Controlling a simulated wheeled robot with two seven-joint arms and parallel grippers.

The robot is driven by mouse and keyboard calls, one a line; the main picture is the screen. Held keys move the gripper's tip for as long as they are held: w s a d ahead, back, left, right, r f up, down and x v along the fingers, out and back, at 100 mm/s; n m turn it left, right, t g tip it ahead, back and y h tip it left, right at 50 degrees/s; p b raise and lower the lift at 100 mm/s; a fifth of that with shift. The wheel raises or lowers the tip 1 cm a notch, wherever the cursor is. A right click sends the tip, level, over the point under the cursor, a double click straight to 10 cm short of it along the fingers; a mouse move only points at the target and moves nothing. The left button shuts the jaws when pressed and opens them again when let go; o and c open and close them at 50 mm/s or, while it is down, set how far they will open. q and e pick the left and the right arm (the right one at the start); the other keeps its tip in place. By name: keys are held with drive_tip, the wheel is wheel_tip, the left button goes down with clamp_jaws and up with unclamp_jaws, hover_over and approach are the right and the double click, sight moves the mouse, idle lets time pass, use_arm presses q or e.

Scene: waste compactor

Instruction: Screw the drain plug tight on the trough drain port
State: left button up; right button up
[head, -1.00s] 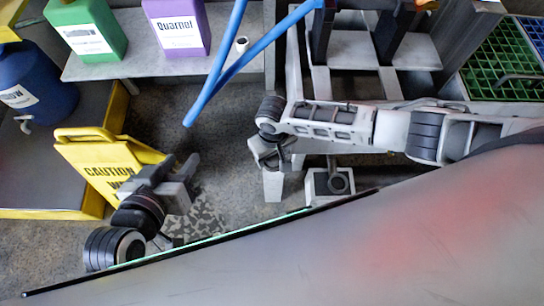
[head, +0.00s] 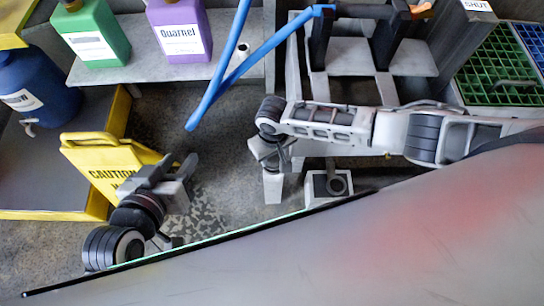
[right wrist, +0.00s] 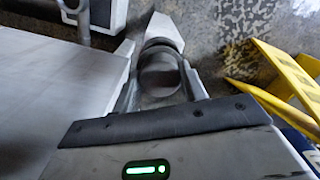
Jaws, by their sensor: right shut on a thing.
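My right gripper (right wrist: 160,92) is shut on a dark, round, plug-like piece (right wrist: 160,72), with one finger on each side of it. A pale pointed part (right wrist: 162,30) lies just beyond the piece; I cannot tell whether they touch. In the head view my right gripper (head: 272,160) hangs beside the grey frame, and its wrist hides most of the held piece. I cannot make out the drain port or its thread. My left gripper (head: 180,163) is empty above the floor near the yellow caution sign, its fingertips apart.
The yellow caution sign (head: 108,163) stands at left by a yellow-edged tray. Blue bars (head: 230,78) slant down from above. A pale block with a dark ring (head: 318,190) stands right of my right gripper. Green (head: 95,45) and purple (head: 180,40) jugs stand on a shelf.

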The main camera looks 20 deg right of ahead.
drive_tip(key=shift+r+p, duration=1.45)
drive_tip(key=shift+c, duration=0.4)
